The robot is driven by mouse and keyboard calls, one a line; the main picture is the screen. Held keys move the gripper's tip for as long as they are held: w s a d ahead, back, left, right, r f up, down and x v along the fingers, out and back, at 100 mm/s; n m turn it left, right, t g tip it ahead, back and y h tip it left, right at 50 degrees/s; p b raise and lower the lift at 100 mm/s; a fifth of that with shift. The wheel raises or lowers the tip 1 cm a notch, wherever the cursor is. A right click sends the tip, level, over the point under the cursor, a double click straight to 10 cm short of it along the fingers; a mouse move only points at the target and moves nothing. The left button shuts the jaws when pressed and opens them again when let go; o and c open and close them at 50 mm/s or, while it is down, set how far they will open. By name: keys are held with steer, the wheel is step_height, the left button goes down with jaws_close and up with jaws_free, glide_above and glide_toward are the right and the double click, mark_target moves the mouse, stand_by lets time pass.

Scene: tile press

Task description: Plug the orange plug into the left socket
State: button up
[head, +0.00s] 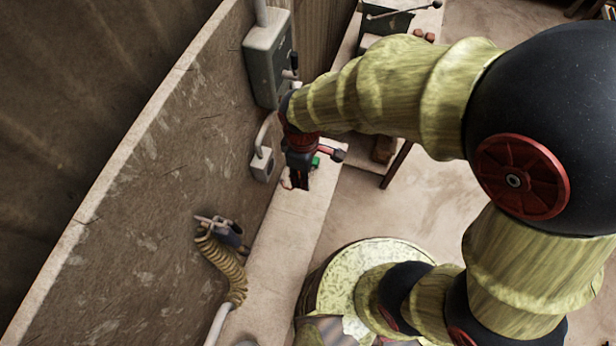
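My gripper (299,178) is small and dark in the head view, pointing down over the pale ledge beside the wall board. I cannot tell whether its fingers are open or shut, or whether anything is between them. Small red and green bits show around it. I cannot make out an orange plug. A coiled tan cable (224,262) hangs on the board at lower left, with a grey-blue fitting (230,233) at its top end. A small grey box (262,164) on the board lies just left of my gripper. I cannot tell which part is the left socket.
A larger grey-green box (266,58) with a dark lever is on the board above. The pale ledge (280,247) runs along the board's foot. A workbench (343,60) stands behind my arm. Open floor (400,205) shows to the right of the ledge.

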steer(key=shift+w+a, duration=0.35)
steer(key=shift+a, duration=0.5)
steer(key=shift+w+a, duration=0.35)
steer(key=shift+a, duration=0.55)
steer(key=shift+w+a, duration=0.35)
steer(key=shift+a, duration=0.5)
steer(key=shift+w+a, duration=0.25)
steer(key=shift+a, duration=0.35)
stand_by(2.5)
steer(key=shift+d, duration=0.15)
stand_by(0.6)
steer(key=shift+s+d, duration=0.15)
steer(key=shift+d, duration=0.1)
steer(key=shift+a, duration=0.25)
stand_by(1.0)
